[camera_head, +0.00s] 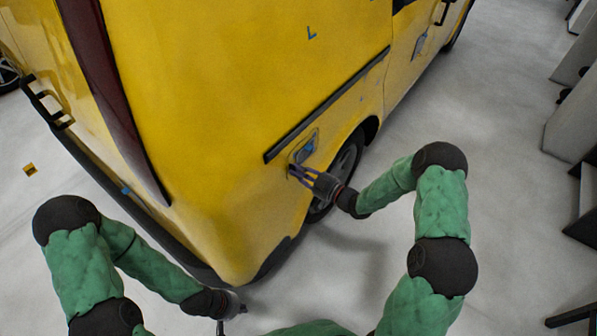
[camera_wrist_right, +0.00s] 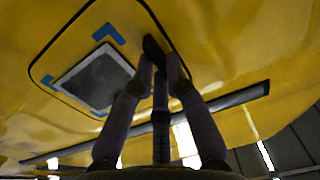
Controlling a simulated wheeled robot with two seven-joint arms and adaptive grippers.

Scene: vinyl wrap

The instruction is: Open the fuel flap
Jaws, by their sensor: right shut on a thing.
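The fuel flap (camera_head: 305,147) is a rounded panel on the side of the yellow van, below the dark trim strip and near the wheel. In the right wrist view the flap (camera_wrist_right: 62,58) has a dark outline, blue corner marks and a grey square. My right gripper (camera_head: 293,172) is at the flap's lower edge; in the wrist view its fingers (camera_wrist_right: 160,62) are close together by the flap's edge, shut on it. Whether the flap stands off the body is unclear. My left gripper (camera_head: 232,305) is low by the van's rear corner, away from the flap; its fingers are too small to judge.
The yellow van (camera_head: 230,70) fills the upper left and middle. Its dark trim strip (camera_head: 330,103) runs just above the flap, and a wheel (camera_head: 345,165) is just right of my right gripper. Grey floor (camera_head: 490,130) is clear to the right, with dark furniture at the edge.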

